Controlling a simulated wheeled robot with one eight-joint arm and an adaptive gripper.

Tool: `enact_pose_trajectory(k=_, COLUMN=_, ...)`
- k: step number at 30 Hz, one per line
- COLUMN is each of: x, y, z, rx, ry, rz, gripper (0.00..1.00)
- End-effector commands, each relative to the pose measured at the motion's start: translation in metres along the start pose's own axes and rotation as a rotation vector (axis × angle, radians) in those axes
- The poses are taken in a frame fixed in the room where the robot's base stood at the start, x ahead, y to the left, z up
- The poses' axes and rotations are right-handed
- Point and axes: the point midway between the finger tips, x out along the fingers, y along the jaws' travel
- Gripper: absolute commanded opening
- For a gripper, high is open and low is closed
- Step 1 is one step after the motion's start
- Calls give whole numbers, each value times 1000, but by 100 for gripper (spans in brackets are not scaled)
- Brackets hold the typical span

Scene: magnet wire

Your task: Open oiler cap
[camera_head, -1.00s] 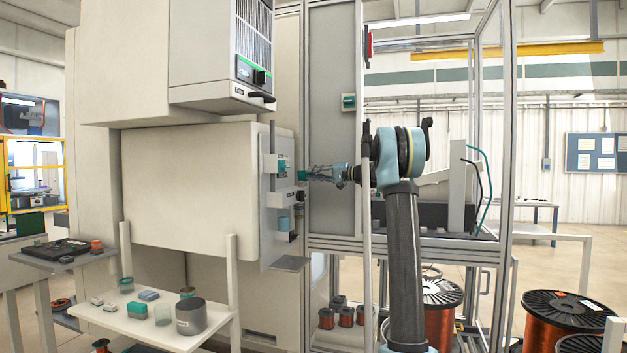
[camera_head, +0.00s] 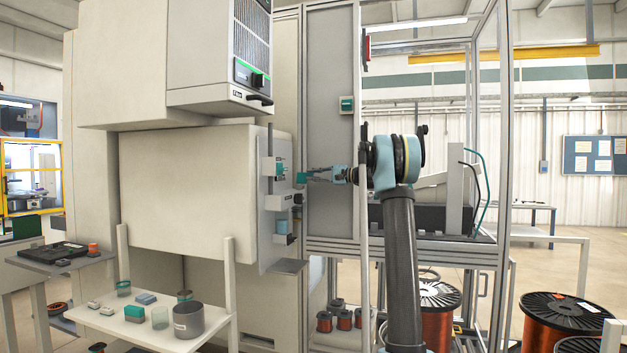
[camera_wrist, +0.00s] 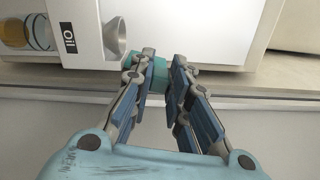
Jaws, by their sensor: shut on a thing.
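The teal oiler cap (camera_wrist: 160,72) is between my fingertips in the wrist view, partly hidden by them. My gripper (camera_wrist: 162,80) is shut on it. Beside it, on the white oiler body (camera_wrist: 86,22) with a dark OIL label (camera_wrist: 69,38), a grey funnel-shaped mouth (camera_wrist: 115,38) shows uncovered. Whether the cap is still joined to the body by a hinge cannot be told. In the head view my gripper (camera_head: 312,176) reaches left to the panel, with the teal cap (camera_head: 301,178) at its tips. The oiler body (camera_head: 279,202) is just below and left.
Other white units with teal parts sit above (camera_head: 274,167) and below (camera_head: 284,232) on the same panel. A low white table (camera_head: 150,332) with cups and small boxes stands at lower left. A grey cabinet frame (camera_head: 333,120) stands close behind my gripper. Copper wire spools stand at lower right.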

Motion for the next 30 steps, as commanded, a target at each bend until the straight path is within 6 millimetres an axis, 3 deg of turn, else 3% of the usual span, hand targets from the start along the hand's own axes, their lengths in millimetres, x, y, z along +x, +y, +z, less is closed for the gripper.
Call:
enact_pose_trajectory(k=10, x=0, y=2, z=-1, rx=0, ry=1, rz=4, gripper=0)
enact_pose_trajectory(k=11, x=0, y=2, z=0, rx=0, ry=1, rz=4, gripper=23)
enact_pose_trajectory(k=13, x=0, y=2, z=0, rx=0, ry=1, rz=4, gripper=37)
enact_pose_trajectory(k=24, x=0, y=1, z=1, rx=-8, ry=0, rz=1, gripper=37)
enact_pose_trajectory(k=30, x=0, y=1, z=5, rx=-95, ry=-1, rz=1, gripper=37)
